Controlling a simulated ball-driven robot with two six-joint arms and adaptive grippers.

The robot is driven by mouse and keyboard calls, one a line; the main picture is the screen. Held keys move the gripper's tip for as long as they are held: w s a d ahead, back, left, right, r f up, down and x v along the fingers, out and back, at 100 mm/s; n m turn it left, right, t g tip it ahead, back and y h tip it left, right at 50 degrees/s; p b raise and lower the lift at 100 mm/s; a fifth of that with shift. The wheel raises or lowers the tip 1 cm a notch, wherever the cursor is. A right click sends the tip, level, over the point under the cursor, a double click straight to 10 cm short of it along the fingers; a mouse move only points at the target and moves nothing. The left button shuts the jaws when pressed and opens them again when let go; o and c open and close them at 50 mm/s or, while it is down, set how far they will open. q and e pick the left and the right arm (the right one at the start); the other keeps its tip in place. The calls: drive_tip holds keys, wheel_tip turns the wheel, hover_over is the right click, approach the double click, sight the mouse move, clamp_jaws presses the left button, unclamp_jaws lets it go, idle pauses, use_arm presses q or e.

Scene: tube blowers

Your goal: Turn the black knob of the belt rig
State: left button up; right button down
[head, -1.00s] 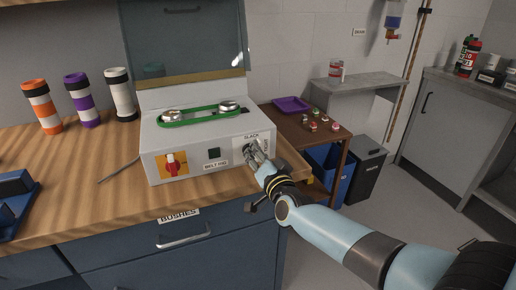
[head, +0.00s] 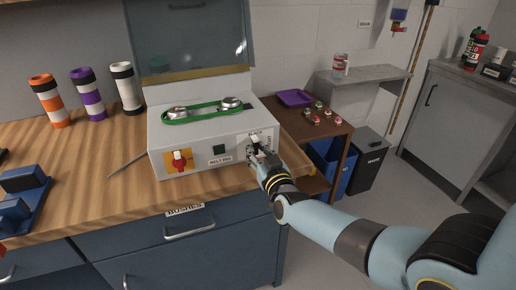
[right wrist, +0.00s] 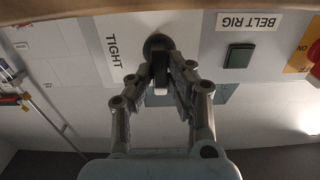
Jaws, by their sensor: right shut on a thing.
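The belt rig (head: 184,137) is a pale box on the wooden bench, with a green belt (head: 202,110) looped around two metal pulleys on top. Its black knob (right wrist: 157,44) is on the front panel, beside a "TIGHT" label in the right wrist view. My right gripper (head: 256,150) is at the right end of the front panel, shut on the knob. In the right wrist view its fingers (right wrist: 170,82) close around the knob and hide part of it. My left gripper is not in view.
A red switch on a yellow plate (head: 179,160) and a dark green button (head: 219,149) share the front panel. A clear guard (head: 187,42) stands raised behind. Striped tubes (head: 88,93) stand at left. A brown side table (head: 333,139) is at right.

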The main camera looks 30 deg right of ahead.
drive_tip(key=shift+f, duration=0.1)
idle(0.4)
drive_tip(key=c, duration=1.3)
unclamp_jaws()
drive_tip(key=shift+s, duration=0.1)
drive_tip(key=v, duration=1.2)
